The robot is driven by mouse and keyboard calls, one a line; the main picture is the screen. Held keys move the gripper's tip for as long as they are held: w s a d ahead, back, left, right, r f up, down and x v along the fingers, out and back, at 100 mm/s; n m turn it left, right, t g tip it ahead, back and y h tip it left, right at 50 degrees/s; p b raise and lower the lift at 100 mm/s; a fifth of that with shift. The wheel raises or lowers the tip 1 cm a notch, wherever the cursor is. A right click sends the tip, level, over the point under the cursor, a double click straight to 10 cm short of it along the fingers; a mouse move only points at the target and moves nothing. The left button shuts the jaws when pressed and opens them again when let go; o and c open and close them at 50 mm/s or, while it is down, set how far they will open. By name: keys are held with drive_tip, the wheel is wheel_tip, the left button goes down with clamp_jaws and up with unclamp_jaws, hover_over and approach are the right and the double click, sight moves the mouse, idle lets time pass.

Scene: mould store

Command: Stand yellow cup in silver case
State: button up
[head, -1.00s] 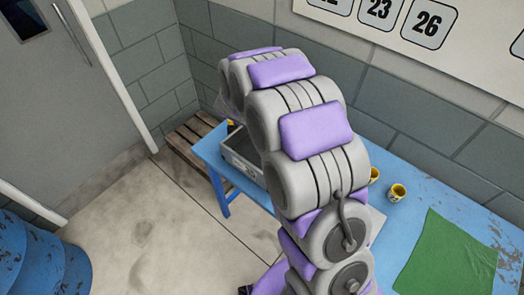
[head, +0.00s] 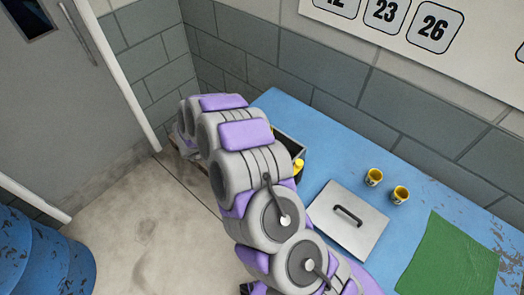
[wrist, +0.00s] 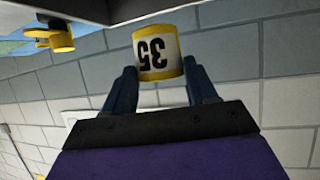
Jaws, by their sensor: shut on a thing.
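The yellow cup (wrist: 158,52) has a white band with the number 35, upside down in the wrist view. My gripper (wrist: 160,82) is shut on it, a finger on each side. The cup is in the air before the block wall. In the head view my arm hides the gripper and held cup. The silver case (head: 290,143) stands open on the blue table, its near side hidden by my arm. A yellow thing (head: 298,165) shows at its near right edge; I cannot tell whether it is inside. A grey edge, perhaps the case (wrist: 130,10), crosses the wrist view's top.
A flat silver lid (head: 366,232) with a black handle lies on the blue table (head: 320,130). A green cloth (head: 447,258) lies at right.

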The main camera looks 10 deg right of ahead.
wheel_tip(320, 180, down, 8)
drive_tip(key=shift+f+b, duration=0.25)
drive_tip(key=shift+b, duration=0.35)
drive_tip(key=shift+a, duration=0.1)
drive_tip(key=shift+a, duration=0.1)
drive_tip(key=shift+a+f, duration=0.1)
drive_tip(key=shift+f, duration=0.2)
drive_tip(key=shift+d+f, duration=0.2)
drive_tip(key=shift+f, duration=0.05)
drive_tip(key=o, duration=1.1)
drive_tip(key=shift+c, duration=0.2)
drive_tip(key=shift+a, duration=0.1)
